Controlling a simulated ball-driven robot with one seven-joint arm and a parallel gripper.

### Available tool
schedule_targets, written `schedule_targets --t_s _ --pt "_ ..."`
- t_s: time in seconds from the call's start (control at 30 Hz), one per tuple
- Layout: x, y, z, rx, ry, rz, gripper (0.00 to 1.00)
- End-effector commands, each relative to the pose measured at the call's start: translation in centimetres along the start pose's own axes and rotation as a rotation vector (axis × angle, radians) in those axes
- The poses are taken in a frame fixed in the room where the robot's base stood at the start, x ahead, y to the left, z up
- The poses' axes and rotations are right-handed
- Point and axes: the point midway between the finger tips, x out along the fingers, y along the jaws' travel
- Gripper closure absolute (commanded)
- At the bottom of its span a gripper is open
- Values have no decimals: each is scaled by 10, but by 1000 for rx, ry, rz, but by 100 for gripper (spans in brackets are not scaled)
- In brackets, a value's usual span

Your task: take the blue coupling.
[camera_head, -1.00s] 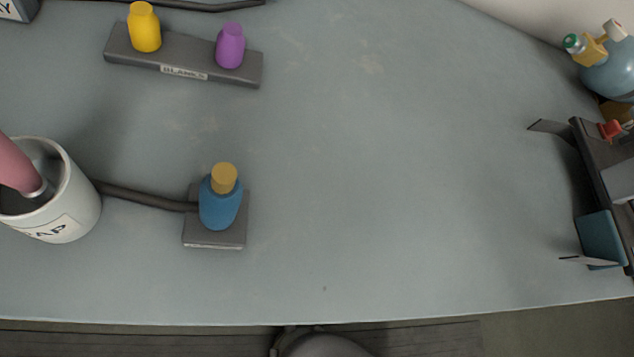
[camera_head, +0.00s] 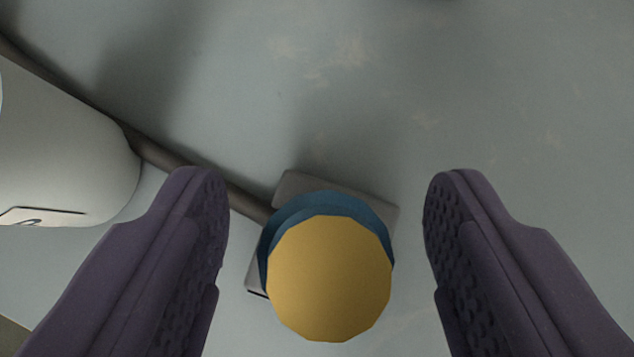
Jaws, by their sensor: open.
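The blue coupling (camera_head: 328,204) stands on a small grey base plate (camera_head: 300,185), seen from nearly straight above. Its yellow-orange cap (camera_head: 330,280) faces the camera and hides most of the blue body. My gripper (camera_head: 325,205) is open, with one dark purple finger to the left of the coupling and one to the right. There is a clear gap on each side, and neither finger appears to touch it. How deep the fingertips reach beside the body cannot be told.
A dark hose (camera_head: 180,165) runs from the upper left to the base plate, passing near the left fingertip. A white cup-like container (camera_head: 65,150) stands at the left. The table (camera_head: 520,90) is clear to the right and above.

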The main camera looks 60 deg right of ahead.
Motion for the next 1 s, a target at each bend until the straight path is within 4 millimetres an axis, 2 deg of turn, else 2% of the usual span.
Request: schedule_targets --t_s 0.03,0.13,0.37,0.6,1.0 --pt "13 0 4 2 -1 2 38" --pt "24 0 3 2 -1 1 38" --pt "24 -1 1 0 -1 -1 40" --pt "24 -1 1 0 0 -1 95" --pt "17 -1 -7 0 1 -2 96"
